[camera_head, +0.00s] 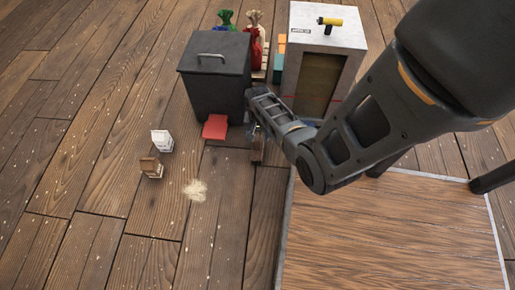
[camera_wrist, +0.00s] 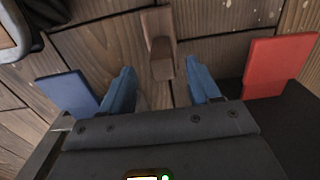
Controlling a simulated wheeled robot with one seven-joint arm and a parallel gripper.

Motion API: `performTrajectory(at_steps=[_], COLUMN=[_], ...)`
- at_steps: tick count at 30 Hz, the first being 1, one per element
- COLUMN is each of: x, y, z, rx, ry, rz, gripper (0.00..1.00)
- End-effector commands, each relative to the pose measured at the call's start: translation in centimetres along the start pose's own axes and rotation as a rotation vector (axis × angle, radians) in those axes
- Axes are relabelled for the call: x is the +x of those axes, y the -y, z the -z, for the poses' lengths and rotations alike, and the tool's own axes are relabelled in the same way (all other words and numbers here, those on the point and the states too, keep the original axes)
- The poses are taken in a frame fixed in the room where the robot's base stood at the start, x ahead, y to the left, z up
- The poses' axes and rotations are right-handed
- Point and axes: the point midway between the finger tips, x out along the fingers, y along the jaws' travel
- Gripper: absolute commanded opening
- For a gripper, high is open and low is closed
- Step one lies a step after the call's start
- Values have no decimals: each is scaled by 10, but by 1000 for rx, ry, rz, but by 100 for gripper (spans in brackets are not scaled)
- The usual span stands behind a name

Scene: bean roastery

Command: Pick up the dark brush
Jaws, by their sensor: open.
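The dark brush appears to be the brown, block-like piece with a longer part (camera_wrist: 160,45) in the wrist view. It lies on the plank floor, ahead of and between my fingertips. My gripper (camera_wrist: 160,78) is open, with a blue finger on each side of the line to the brush and nothing held. In the head view my gripper (camera_head: 256,132) points down close to the floor beside the dark bin. A small brown piece, likely the same brush (camera_head: 257,153), shows just below it, partly hidden by my arm. I cannot tell the exact gap.
A dark lidded bin (camera_head: 215,80) stands at left of my gripper, with a red flat piece (camera_head: 215,127) at its foot. A grey cabinet (camera_head: 335,55) stands behind my arm.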

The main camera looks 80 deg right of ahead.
Motion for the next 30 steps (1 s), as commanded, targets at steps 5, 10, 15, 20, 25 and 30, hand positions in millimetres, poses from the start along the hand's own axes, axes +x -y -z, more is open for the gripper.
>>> performTrajectory(at_steps=[5,10,15,20,25,30], x=[22,44,48,48,48,48], y=[2,2,3,3,3,3], z=[2,3,3,3,3,3], rx=[0,-1,-1,-1,-1,-1], ry=[-1,0,-2,-2,-2,-2], rz=[0,0,1,1,1,1], gripper=[62,62,62,61,44,28])
